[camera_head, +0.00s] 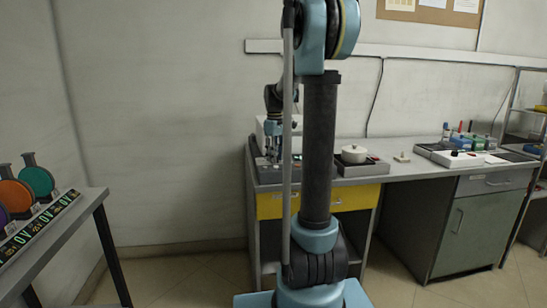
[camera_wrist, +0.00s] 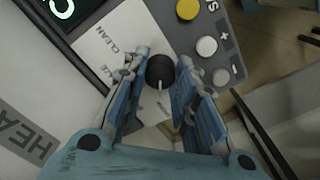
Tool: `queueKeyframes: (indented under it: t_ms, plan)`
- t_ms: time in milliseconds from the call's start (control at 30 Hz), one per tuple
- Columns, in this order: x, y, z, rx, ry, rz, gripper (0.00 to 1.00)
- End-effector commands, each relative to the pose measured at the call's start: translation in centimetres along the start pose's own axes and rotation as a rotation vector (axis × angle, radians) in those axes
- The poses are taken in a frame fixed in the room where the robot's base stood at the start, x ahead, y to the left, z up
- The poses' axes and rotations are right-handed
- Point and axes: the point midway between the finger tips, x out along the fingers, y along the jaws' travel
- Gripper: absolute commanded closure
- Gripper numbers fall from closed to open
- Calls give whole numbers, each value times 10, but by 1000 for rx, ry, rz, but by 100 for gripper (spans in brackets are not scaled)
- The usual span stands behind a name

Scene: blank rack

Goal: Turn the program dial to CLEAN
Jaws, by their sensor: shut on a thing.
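The program dial (camera_wrist: 160,72) is a round black knob with a white pointer line, on a panel in the wrist view. The line points toward the bottom of the picture. A CLEAN label (camera_wrist: 112,38) is printed on the pale part of the panel, up and left of the dial. A second label, partly covered, is beside my left finger. My gripper (camera_wrist: 162,64) has a blue finger on each side of the dial and is shut on it. In the head view my gripper (camera_head: 271,147) is low over the left end of the bench, where the dial is too small to make out.
In the wrist view, a yellow button (camera_wrist: 188,5) and white plus (camera_wrist: 207,46) and minus (camera_wrist: 221,77) buttons lie close to the right finger. Coloured discs stand on a left table.

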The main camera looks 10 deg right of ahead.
Motion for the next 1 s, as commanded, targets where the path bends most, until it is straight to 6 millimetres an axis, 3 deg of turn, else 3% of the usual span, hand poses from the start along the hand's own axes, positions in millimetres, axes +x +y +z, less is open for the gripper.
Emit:
queueKeyframes:
  t_ms: [367,1000]
  plan:
    - [0,1,0,168,2,1,98]
    - [0,2,0,766,2,1,98]
